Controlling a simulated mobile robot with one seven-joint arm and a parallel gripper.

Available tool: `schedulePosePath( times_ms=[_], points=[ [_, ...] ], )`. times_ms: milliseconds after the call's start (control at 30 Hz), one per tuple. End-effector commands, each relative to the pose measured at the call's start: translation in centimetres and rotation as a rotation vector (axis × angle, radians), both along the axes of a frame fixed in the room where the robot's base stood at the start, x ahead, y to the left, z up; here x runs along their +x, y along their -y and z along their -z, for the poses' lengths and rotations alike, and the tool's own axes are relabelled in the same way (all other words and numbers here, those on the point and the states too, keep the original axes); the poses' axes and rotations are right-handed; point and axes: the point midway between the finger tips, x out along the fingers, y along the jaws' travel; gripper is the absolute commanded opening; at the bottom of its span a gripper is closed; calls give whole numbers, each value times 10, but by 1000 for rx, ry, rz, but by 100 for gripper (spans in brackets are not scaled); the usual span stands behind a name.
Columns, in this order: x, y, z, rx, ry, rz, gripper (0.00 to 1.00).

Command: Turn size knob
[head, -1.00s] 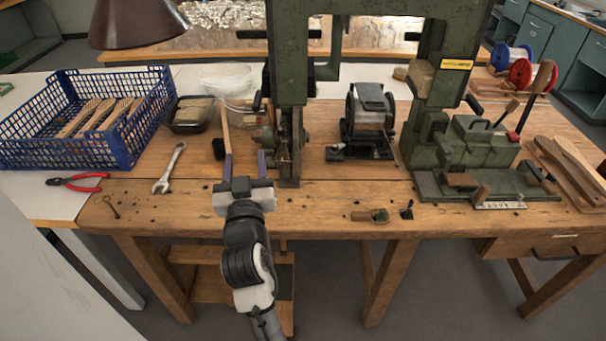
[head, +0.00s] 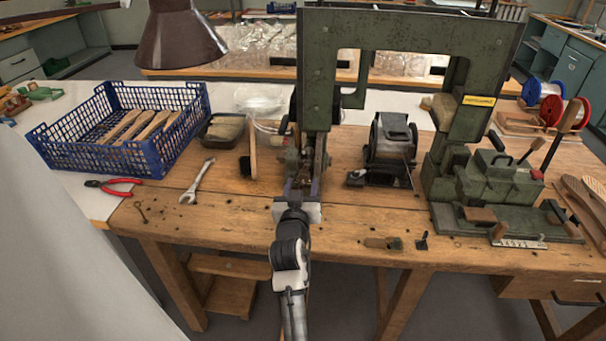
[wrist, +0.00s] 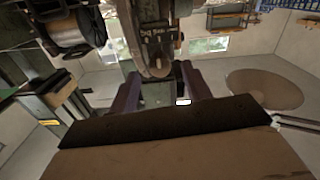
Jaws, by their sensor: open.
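The tall green machine (head: 316,75) stands at the back of the wooden bench, with a dark mechanism (head: 306,158) at the lower end of its left column. My gripper (head: 302,188) is in front of that mechanism, fingers pointing toward it. In the wrist view my gripper (wrist: 160,84) has its two purplish fingers apart, with nothing seen held between them. A rounded metal part (wrist: 155,62) with pale markings is just beyond and between the fingertips. I cannot tell whether they touch it, and I cannot clearly pick out the size knob.
A blue crate (head: 62,160) with wooden brush bodies, a black tray (head: 222,142), a wrench (head: 197,182) and red pliers (head: 122,187) are at the left. A brush (head: 252,160) stands left of my gripper. A motor unit (head: 388,150) and green vise (head: 485,180) are right.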

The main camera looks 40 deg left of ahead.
Motion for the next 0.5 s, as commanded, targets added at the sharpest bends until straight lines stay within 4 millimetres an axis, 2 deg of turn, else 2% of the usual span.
schedulePosePath(
  times_ms=[200, 500],
  points=[
    [21, -12, -1, 0, -1, 0, 48],
    [25, -15, 0, 0, 0, 0, 48]
  ],
)
